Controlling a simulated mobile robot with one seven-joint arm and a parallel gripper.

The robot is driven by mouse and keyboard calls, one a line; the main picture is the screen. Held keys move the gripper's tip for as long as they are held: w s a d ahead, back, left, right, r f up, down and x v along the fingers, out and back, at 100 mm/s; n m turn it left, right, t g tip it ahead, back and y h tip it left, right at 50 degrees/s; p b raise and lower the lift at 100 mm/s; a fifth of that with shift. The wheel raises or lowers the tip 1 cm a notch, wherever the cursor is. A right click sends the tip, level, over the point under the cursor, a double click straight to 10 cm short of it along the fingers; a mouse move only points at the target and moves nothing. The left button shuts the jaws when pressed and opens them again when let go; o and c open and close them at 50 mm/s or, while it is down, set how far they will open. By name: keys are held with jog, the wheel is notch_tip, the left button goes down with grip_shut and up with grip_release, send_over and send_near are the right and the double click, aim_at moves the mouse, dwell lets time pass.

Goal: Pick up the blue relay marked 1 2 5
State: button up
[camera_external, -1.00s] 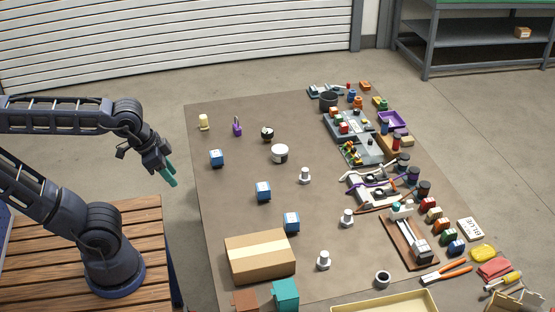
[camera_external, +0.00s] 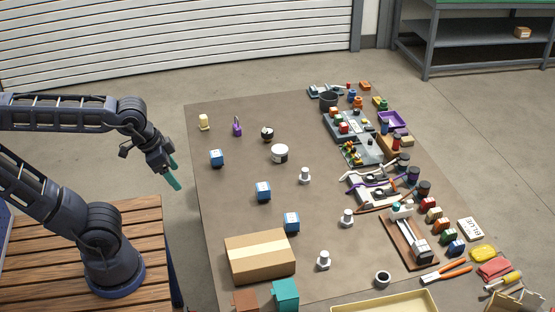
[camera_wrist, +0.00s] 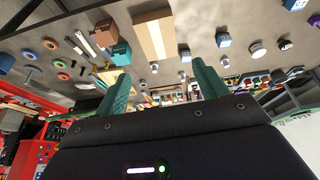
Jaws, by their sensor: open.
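Three blue relays with pale tops stand apart on the brown table: one at the far left (camera_external: 217,159), one in the middle (camera_external: 263,192) and one behind the cardboard box (camera_external: 291,223). Their markings are too small to read, so I cannot tell which is 1 2 5. In the wrist view, blue relays show at the top right (camera_wrist: 294,4), right of centre (camera_wrist: 222,41) and near the box (camera_wrist: 184,55). My gripper (camera_external: 174,184) is left of the table edge, above the floor and apart from all relays. Its green fingers are spread and empty in the wrist view (camera_wrist: 160,72).
A cardboard box (camera_external: 260,258) and a teal block (camera_external: 286,294) stand at the near left. White fittings (camera_external: 305,176), a white-topped round part (camera_external: 280,154) and a purple padlock (camera_external: 237,127) stand among the relays. Tools and assemblies crowd the table's right side.

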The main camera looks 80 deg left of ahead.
jog(key=w+a+f+n+g+h, duration=0.15)
jog(key=w+n, duration=0.35)
jog(key=w, duration=0.8)
jog(key=n+g+h, duration=0.3)
jog(key=n, duration=0.8)
send_over(292, 217)
jog(key=a, duration=0.3)
notch_tip(292, 217, down, 27)
jog(key=x, duration=1)
jog(key=shift+s+f, duration=0.1)
jog(key=c, duration=1.1)
